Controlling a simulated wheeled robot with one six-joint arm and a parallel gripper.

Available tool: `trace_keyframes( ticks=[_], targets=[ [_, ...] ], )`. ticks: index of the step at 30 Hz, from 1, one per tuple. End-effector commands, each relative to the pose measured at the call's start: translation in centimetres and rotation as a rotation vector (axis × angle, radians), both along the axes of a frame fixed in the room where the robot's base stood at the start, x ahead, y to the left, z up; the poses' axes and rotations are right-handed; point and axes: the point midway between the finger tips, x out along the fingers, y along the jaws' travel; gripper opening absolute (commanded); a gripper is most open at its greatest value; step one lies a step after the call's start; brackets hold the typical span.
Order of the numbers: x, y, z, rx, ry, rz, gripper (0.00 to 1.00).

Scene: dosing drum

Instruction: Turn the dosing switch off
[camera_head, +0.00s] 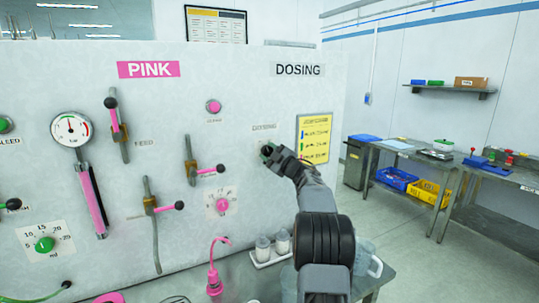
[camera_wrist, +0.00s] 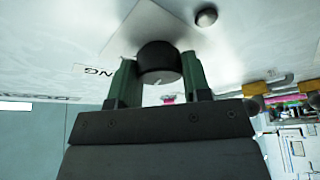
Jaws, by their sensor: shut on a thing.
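The dosing switch is a round black knob (camera_wrist: 158,58) on the white panel, with a short pale mark on its face. In the wrist view my gripper (camera_wrist: 158,76) has its two green fingers on either side of the knob, shut on it. In the head view my gripper (camera_head: 268,152) is at the panel under the small dosing plate (camera_head: 263,128) and hides most of the knob. Which setting the mark points to cannot be read, as the plate's lettering is only partly visible.
A yellow notice (camera_head: 312,138) hangs right of the switch. Below, a white tray (camera_head: 268,259) holds small bottles. Open floor lies right of the panel, before the steel tables (camera_head: 408,152).

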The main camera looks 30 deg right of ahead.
Motion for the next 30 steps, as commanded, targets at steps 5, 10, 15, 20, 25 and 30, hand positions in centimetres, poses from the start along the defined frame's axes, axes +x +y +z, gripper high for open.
trace_keyframes(
  ticks=[5,10,15,20,25,30],
  targets=[
    [-0.01,-0.02,0.11,-0.074,0.008,0.0,0.2],
    [-0.01,-0.01,0.08,-0.113,0.014,0.001,0.2],
    [-0.01,-0.01,0.07,-0.128,0.017,0.001,0.2],
    [-0.01,0.0,0.06,-0.13,0.016,0.0,0.2],
    [-0.01,0.0,0.06,-0.13,0.016,0.0,0.2],
    [-0.01,0.0,0.06,-0.13,0.016,0.0,0.57]
  ],
)
